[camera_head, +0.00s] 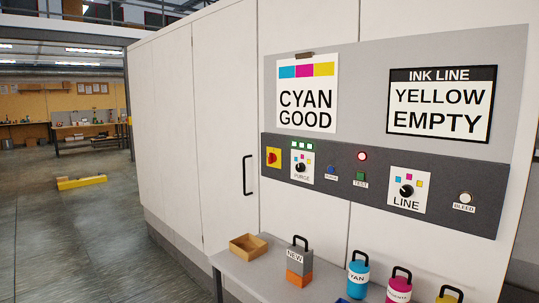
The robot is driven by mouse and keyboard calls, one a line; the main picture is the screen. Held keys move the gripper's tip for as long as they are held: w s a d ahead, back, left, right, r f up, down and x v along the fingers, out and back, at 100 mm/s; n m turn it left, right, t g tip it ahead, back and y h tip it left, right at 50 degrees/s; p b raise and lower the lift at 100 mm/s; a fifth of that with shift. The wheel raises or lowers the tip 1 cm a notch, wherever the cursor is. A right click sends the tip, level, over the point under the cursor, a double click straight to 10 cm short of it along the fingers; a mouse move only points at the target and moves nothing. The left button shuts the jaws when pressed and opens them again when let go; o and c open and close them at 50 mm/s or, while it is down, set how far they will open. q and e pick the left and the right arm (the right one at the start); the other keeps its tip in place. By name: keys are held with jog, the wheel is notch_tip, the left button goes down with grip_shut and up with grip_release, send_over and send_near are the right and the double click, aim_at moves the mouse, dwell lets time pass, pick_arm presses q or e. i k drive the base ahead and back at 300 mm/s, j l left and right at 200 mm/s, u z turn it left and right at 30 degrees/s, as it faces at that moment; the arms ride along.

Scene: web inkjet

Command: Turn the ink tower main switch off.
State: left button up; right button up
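The ink tower is a tall white cabinet with a grey control panel (320,188) on its front. At the panel's left end is a red rotary switch on a yellow square plate (273,157), which looks like the main switch. Its handle position is too small to tell. To its right are a PURGE knob (300,167) with several lit green lamps above it and a LINE knob (406,190). A red lamp (362,155) is lit above the green TEST button (360,176). Neither of my grippers is in view.
A grey shelf (262,282) juts out below the panel. It bears an open tan box (248,246), a block marked NEW (297,256) and cyan (358,278) and magenta (399,289) bottles. A black door handle (247,175) sticks out left of the panel.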

aim_at(272, 157)
jog(key=i+j+z, duration=0.1)
jog(key=i+j, duration=0.2)
jog(key=i+j+z, duration=0.1)
jog(key=i+j, duration=0.2)
jog(key=j, duration=0.15)
jog(key=i+j+z, duration=0.1)
jog(key=i+j, duration=0.15)
jog(key=j, duration=0.15)
jog(key=i+j+z, duration=0.1)
jog(key=i+j, duration=0.15)
jog(key=j, duration=0.15)
jog(key=i+j+z, duration=0.1)
jog(key=i+j, duration=0.15)
jog(key=j, duration=0.2)
